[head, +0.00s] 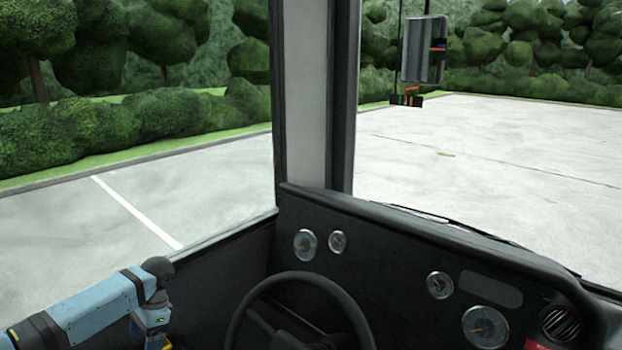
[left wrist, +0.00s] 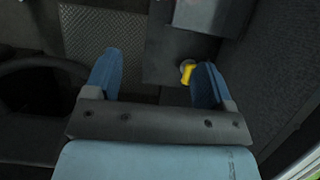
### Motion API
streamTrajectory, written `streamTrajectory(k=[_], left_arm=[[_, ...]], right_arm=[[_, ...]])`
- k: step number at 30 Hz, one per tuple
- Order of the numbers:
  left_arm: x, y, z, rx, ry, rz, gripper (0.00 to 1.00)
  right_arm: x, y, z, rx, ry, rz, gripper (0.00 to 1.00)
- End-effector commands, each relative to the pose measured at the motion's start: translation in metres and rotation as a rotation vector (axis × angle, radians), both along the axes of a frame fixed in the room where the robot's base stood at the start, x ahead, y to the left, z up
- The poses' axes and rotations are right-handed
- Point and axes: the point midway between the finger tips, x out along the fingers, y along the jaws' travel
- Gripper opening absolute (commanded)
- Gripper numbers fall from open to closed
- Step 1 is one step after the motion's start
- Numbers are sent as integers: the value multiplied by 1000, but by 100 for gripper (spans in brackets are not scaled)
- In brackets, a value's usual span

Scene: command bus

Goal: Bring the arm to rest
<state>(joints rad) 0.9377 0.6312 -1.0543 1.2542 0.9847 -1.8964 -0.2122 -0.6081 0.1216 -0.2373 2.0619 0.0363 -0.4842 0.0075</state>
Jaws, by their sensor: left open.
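My left arm (head: 90,310) comes in from the lower left of the head view and bends down at its dark joint, beside the side panel. Its gripper lies below the head view's edge. In the left wrist view my left gripper (left wrist: 156,80) has its two blue fingers wide apart, with nothing held between them. A small yellow handle or knob (left wrist: 187,74) on a grey round base shows beside the right finger, which partly covers that area. I cannot tell whether they touch. My right gripper is in neither view.
The steering wheel (head: 300,280) stands right of my left arm, before the dark dashboard (head: 390,240) with several gauges. A ribbed floor plate (left wrist: 105,35) and a grey box (left wrist: 212,14) show in the left wrist view. A mirror (head: 424,50) hangs outside the windscreen.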

Motion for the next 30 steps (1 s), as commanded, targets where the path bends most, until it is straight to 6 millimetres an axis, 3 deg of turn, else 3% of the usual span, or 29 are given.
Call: streamTrajectory(k=[11, 18, 24, 30], left_arm=[[-50, -103, -103, -193, -177, -83, 77], [-113, -192, -162, -425, -379, -61, 77], [-169, -242, -179, -606, -579, 47, 77], [-222, -255, -173, -717, -793, 204, 77]], right_arm=[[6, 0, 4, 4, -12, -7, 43], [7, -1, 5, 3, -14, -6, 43], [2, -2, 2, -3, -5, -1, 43], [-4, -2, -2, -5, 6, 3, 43]])
